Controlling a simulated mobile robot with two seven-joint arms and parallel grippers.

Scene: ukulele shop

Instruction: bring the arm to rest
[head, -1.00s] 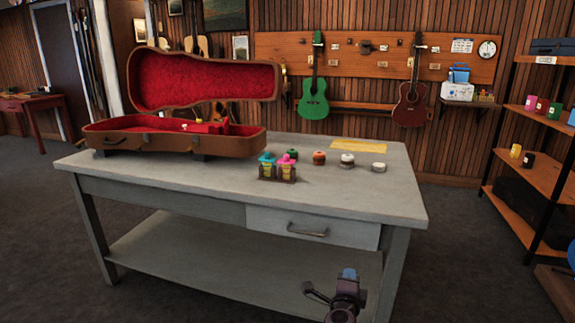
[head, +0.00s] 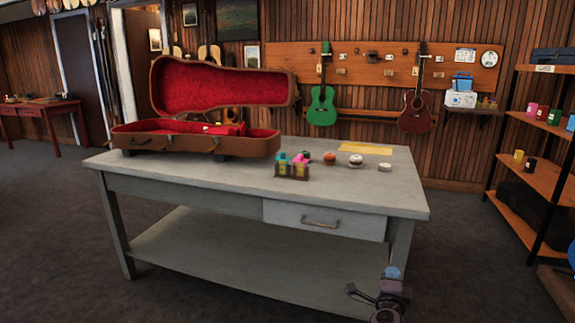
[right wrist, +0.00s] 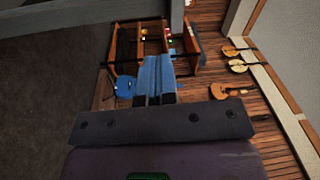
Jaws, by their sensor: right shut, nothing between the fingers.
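My right gripper (head: 393,272) is low at the front of the grey workbench (head: 350,200), near its right front leg. Its blue fingertips are together with nothing between them. In the right wrist view the blue fingers (right wrist: 155,75) are closed side by side and point away over the floor, clear of any object. My left gripper is in neither view.
An open brown case (head: 195,145) with red lining lies on the bench's left. A small rack (head: 291,172) with colourful bottles and several round tins stand right of it. Wooden shelves (head: 545,150) stand at the right. Dark floor (head: 480,270) is clear between.

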